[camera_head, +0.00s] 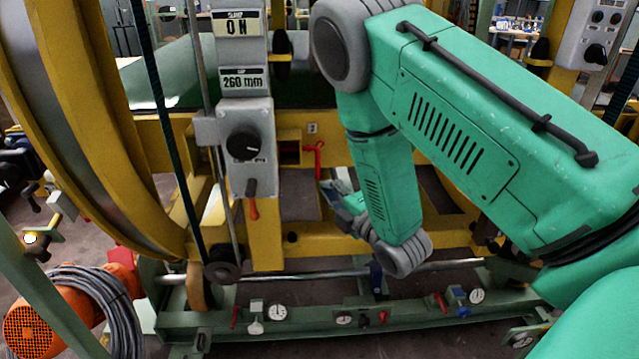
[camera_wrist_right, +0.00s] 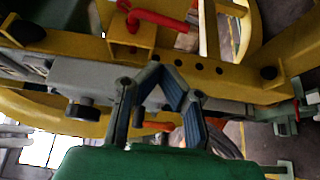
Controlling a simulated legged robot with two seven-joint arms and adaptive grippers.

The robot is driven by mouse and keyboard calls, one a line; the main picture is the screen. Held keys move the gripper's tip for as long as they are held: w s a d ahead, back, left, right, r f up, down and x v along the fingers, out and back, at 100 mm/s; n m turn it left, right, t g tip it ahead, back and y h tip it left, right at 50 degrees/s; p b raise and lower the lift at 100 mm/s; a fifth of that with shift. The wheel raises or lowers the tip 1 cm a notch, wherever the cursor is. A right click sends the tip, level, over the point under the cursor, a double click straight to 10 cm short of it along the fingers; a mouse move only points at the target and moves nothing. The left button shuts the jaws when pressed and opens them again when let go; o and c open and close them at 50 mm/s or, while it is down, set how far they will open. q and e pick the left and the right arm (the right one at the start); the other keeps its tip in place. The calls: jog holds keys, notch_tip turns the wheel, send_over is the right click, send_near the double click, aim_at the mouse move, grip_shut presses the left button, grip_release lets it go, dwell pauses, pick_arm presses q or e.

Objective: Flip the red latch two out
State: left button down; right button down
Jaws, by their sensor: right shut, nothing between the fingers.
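A red latch (camera_head: 317,158) with a bent handle sits on the yellow frame, right of the grey control column. What looks like the same latch (camera_wrist_right: 150,18) shows at the top of the right wrist view. My right gripper (camera_head: 328,188) is just below it in the head view, partly hidden by my forearm. In the right wrist view my right gripper (camera_wrist_right: 163,76) has its fingers together and empty, apart from the red latch. Smaller red levers (camera_head: 235,317) sit on the low green rail. My left gripper is not in view.
A large yellow ring (camera_head: 90,130) stands at left. An orange motor (camera_head: 40,325) with coiled cable lies at lower left. The green rail (camera_head: 310,330) carries several gauges.

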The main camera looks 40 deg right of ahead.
jog(key=w, duration=0.8)
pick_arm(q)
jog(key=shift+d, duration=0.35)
pick_arm(e)
jog(key=d, duration=0.1)
jog(key=s+d, duration=0.1)
jog(key=d, duration=0.2)
jog(key=shift+s+d, duration=0.15)
jog(key=shift+s, duration=0.15)
jog(key=shift+d+f, duration=0.1)
jog(key=shift+f, duration=0.05)
